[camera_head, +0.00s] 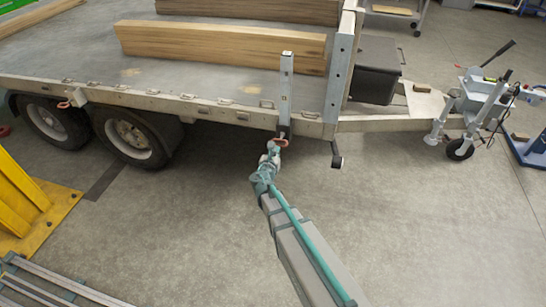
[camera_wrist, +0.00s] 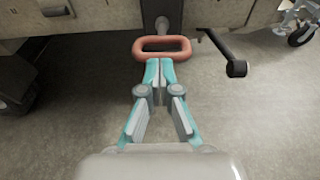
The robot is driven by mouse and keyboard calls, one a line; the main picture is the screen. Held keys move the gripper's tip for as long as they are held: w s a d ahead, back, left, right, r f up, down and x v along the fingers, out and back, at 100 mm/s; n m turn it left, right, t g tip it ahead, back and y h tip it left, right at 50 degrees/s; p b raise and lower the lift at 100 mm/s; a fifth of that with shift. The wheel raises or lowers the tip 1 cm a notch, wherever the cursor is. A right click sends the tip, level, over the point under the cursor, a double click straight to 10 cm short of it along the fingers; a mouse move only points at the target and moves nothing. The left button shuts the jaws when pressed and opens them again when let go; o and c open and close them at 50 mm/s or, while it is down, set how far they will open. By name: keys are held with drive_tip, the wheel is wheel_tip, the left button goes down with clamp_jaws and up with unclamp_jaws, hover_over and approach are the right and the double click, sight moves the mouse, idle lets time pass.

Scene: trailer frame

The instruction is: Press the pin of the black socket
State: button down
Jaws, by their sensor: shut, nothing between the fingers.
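A dark socket (camera_head: 284,131) sits at the foot of the grey upright post on the trailer's side edge. In the wrist view the dark socket (camera_wrist: 155,8) is at the top, partly cut off by the frame. A grey rounded pin-like part (camera_wrist: 166,25) sticks out below it. An orange-red loop handle (camera_wrist: 162,41) surrounds the lower end of that part; it also shows in the head view (camera_head: 281,142). My gripper (camera_wrist: 159,61) is shut and empty, its fingertips just in front of the loop's lower bar. Whether they touch it is unclear. My gripper (camera_head: 271,149) also shows in the head view.
A black crank-like lever (camera_wrist: 228,52) hangs right of the loop; it also shows in the head view (camera_head: 336,155). Trailer wheels (camera_head: 133,137) stand to the left. A yellow frame (camera_head: 30,205) is at far left. The floor below is clear.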

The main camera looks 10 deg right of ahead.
drive_tip(key=shift+w+d+f, duration=0.15)
drive_tip(key=shift+w+d, duration=0.15)
drive_tip(key=shift+w, duration=0.3)
drive_tip(key=shift+w, duration=0.1)
drive_tip(key=x, duration=0.3)
drive_tip(key=shift+w+d+r, duration=0.15)
drive_tip(key=shift+w+r, duration=0.05)
drive_tip(key=shift+r, duration=0.2)
drive_tip(key=shift+s, duration=0.1)
drive_tip(key=b+v, duration=0.1)
drive_tip(key=v, duration=1.3)
drive_tip(key=shift+f, duration=0.1)
